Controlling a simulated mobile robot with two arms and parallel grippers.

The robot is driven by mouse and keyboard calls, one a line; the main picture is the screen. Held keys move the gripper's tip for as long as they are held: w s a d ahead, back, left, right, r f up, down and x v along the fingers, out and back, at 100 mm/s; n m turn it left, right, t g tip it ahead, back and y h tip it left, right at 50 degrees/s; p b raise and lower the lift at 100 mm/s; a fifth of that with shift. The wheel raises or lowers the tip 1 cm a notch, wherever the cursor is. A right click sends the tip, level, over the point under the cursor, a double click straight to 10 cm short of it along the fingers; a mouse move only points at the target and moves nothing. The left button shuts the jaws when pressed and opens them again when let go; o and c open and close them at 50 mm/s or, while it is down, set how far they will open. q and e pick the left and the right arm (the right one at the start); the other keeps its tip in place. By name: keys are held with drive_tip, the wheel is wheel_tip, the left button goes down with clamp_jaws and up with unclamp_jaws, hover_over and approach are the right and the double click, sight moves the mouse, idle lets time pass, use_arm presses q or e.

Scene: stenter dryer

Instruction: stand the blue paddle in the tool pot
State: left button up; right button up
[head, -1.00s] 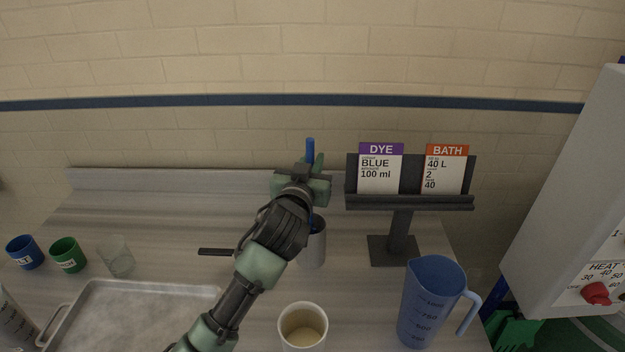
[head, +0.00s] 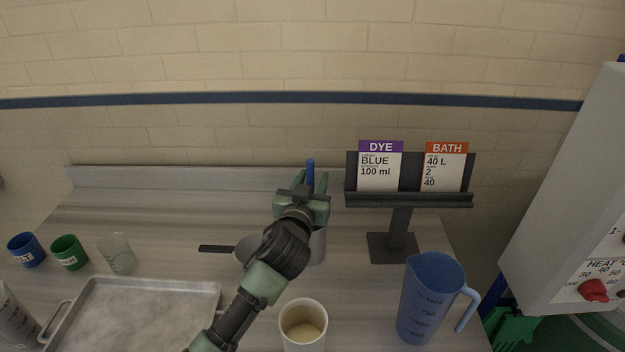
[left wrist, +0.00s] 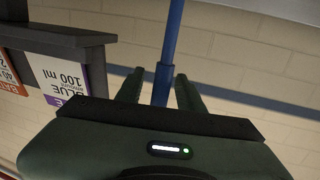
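The blue paddle (head: 310,172) is upright in the head view, its top showing between the fingers of my left gripper (head: 310,183). The left wrist view shows its blue shaft (left wrist: 170,45) between two spread fingers (left wrist: 160,90), with gaps beside it. My left gripper is open around the shaft. The grey tool pot (head: 318,246) stands on the bench directly below and behind this gripper, mostly covered by it. The paddle's lower end is hidden, so I cannot see directly how it sits in the pot. My right gripper is not in view.
A card stand (head: 408,202) is close on the right. A blue jug (head: 428,300) and a pale cup (head: 303,318) stand in front. A black-handled tool (head: 217,249) lies left of the pot. A metal tray (head: 140,310), small cups and a glass beaker (head: 118,255) are left.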

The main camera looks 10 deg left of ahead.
use_arm(q)
drive_tip(key=shift+s+r, duration=0.15)
drive_tip(key=s+b, duration=0.2)
drive_tip(key=s, duration=0.5)
drive_tip(key=shift+r, duration=0.2)
drive_tip(key=shift+s, duration=0.1)
